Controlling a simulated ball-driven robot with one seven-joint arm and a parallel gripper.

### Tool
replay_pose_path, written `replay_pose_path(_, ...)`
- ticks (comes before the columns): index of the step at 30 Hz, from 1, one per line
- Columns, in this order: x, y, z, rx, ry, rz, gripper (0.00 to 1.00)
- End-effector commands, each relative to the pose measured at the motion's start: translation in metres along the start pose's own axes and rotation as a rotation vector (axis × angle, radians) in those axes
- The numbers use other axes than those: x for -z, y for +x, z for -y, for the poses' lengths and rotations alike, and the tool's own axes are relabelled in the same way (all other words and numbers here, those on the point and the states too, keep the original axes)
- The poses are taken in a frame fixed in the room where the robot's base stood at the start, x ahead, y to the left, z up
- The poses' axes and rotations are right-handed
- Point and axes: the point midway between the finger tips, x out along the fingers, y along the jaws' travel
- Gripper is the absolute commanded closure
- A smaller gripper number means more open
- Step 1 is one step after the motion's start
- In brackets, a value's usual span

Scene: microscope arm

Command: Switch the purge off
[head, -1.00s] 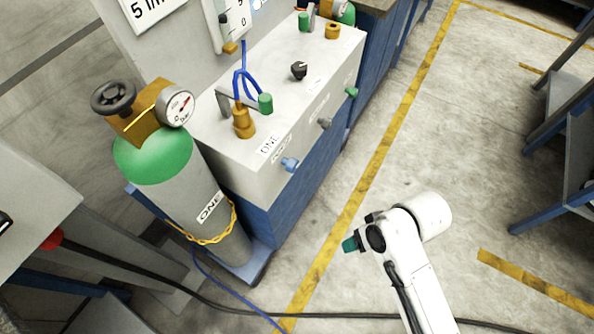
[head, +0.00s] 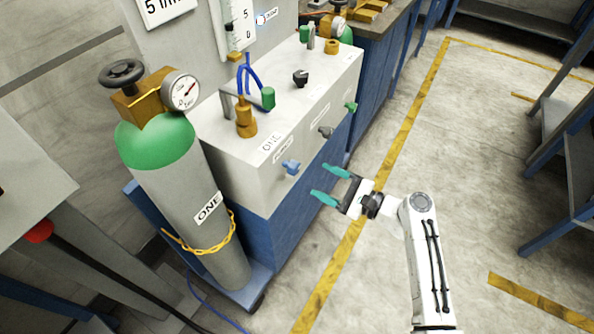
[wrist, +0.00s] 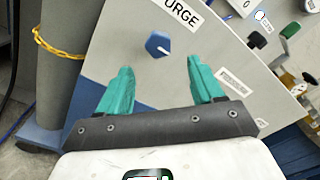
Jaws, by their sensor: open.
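The purge knob (head: 291,167) is a small blue knob on the front face of the grey-white panel box (head: 240,185). In the wrist view the knob (wrist: 158,45) is hexagonal, with a white pointer mark toward its lower right, beside a partly cut-off label reading "URGE" (wrist: 180,13). My gripper (head: 319,180) is open and empty, its teal fingers pointing at the panel front, to the right of and slightly below the knob in the head view. In the wrist view the knob lies between and beyond the fingertips (wrist: 160,66), with no visible contact.
A green-shouldered cylinder (head: 215,210) marked ONE, held by a yellow chain (head: 205,248), stands left of the panel. Open floor (head: 450,130) lies to the right.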

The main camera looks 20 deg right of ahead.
Motion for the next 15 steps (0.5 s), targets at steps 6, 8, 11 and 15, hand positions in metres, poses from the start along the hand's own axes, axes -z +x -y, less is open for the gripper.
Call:
replay_pose_path(6, -0.001, 0.04, -0.001, -0.005, -0.003, 0.002, 0.33)
replay_pose_path(8, -0.001, 0.051, -0.001, -0.005, -0.004, 0.002, 0.33)
replay_pose_path(11, -0.001, 0.067, -0.001, -0.006, -0.004, 0.002, 0.33)
replay_pose_path(15, -0.001, 0.083, -0.001, -0.005, -0.004, 0.0, 0.33)
